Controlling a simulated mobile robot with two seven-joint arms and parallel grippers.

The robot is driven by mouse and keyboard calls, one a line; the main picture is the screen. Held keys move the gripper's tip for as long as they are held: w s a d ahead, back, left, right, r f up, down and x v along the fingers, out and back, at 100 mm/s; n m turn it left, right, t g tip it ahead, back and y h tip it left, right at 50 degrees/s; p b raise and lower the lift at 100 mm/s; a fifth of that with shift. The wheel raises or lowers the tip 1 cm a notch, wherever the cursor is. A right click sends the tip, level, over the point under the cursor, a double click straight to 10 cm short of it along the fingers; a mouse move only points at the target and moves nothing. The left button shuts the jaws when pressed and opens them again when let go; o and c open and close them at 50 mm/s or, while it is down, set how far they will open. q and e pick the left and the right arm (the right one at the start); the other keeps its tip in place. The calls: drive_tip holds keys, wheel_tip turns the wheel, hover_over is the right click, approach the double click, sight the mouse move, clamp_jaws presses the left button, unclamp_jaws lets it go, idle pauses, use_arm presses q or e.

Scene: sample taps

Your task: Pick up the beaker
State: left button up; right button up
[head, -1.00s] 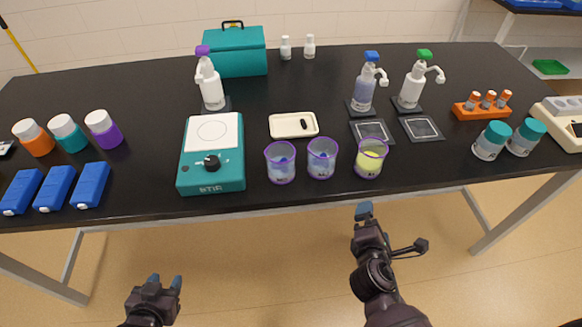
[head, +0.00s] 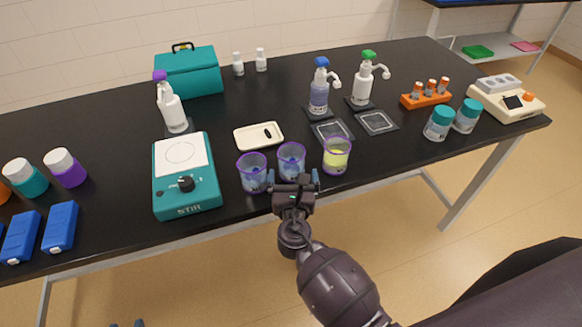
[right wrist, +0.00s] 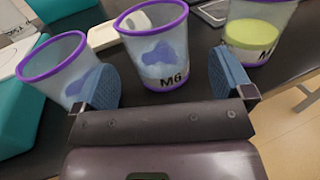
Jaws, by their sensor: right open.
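Three clear beakers with purple rims stand in a row near the table's front edge. The left beaker (head: 252,176) and the middle beaker (head: 291,158) hold a little blue; the right beaker (head: 336,156) holds yellow-green. My right gripper (head: 294,184) is open at the table edge, just in front of the middle beaker. In the right wrist view the middle beaker (right wrist: 158,52), marked "M6", stands ahead of and between the blue fingertips (right wrist: 165,85), with nothing gripped. My left gripper (head: 127,324) barely shows at the bottom edge; its jaws cannot be made out.
A teal stirrer (head: 185,178) stands left of the beakers. A cream tray (head: 258,138) with a small dark bar lies behind them. Pump bottles (head: 319,92) and dark square pads (head: 376,122) are further back. The left and right beakers stand close beside the middle one.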

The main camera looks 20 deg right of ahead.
sight(292, 170)
drive_tip(key=x, duration=0.5)
drive_tip(key=shift+w+a+r, duration=0.1)
drive_tip(key=shift+r, duration=0.15)
drive_tip(key=shift+w, duration=0.25)
drive_tip(key=c, duration=1.1)
drive_tip(key=shift+r, duration=0.2)
